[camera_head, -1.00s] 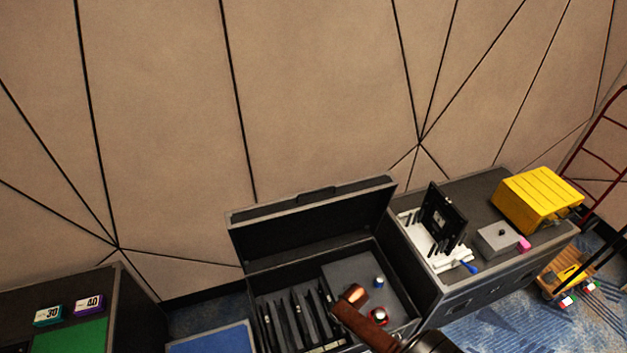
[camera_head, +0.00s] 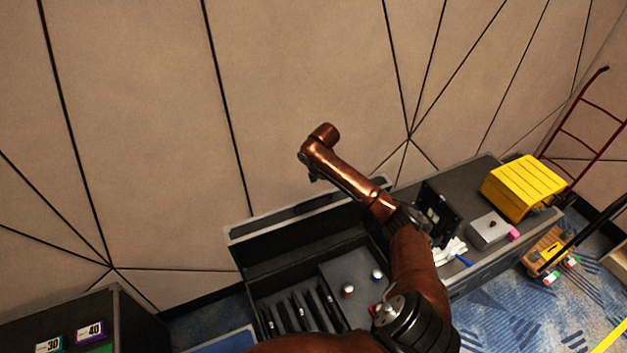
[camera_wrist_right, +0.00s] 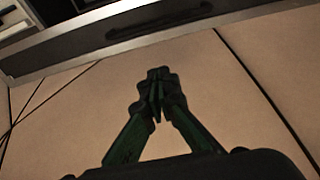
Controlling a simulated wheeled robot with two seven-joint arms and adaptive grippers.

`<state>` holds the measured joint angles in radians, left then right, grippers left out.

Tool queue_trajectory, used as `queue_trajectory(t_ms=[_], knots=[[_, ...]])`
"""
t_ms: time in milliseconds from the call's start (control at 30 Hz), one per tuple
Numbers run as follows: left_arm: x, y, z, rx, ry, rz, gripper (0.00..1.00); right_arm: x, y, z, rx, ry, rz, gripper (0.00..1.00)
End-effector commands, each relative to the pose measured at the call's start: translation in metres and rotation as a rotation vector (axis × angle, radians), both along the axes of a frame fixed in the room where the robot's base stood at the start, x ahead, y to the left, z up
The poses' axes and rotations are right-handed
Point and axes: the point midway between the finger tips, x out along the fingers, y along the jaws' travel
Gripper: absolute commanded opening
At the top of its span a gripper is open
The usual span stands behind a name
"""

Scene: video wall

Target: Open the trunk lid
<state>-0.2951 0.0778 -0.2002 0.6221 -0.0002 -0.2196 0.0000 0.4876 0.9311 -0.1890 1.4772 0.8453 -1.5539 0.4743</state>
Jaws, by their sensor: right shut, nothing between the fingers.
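The black trunk stands against the wall with its lid (camera_head: 285,238) raised and tilted back, inner face toward me. Its grey rim and a dark handle on the top edge show. My right arm reaches up across the trunk's right side. My right gripper (camera_head: 313,175) is small and dark here, apparently just above the lid's top edge. In the right wrist view its green-sided fingers (camera_wrist_right: 158,78) are shut and empty in front of the wall. The lid edge (camera_wrist_right: 150,42) crosses the top of that view, apart from the fingertips. My left gripper is out of view.
The trunk holds dark upright dividers (camera_head: 300,308) and a grey panel with small bottles (camera_head: 348,290). A black case on the right carries a yellow box (camera_head: 522,187) and a grey box (camera_head: 488,229). A red hand truck (camera_head: 590,125) leans at the right wall.

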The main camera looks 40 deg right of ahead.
Motion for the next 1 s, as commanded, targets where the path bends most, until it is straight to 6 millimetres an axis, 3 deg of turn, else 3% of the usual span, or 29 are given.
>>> queue_trajectory(t_ms=[233, 500, 800, 1000], knots=[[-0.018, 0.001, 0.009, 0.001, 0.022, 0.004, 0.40, 0.015, -0.002, -0.042, 0.001, 0.001, 0.002, 0.00], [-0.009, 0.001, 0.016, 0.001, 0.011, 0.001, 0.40, 0.023, -0.007, -0.079, -0.001, 0.000, 0.001, 0.00], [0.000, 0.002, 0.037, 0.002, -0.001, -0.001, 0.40, -0.008, 0.001, -0.074, -0.002, 0.000, 0.002, 0.00], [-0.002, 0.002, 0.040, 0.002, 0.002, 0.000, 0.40, -0.016, 0.004, -0.075, -0.002, -0.002, 0.000, 0.00]])
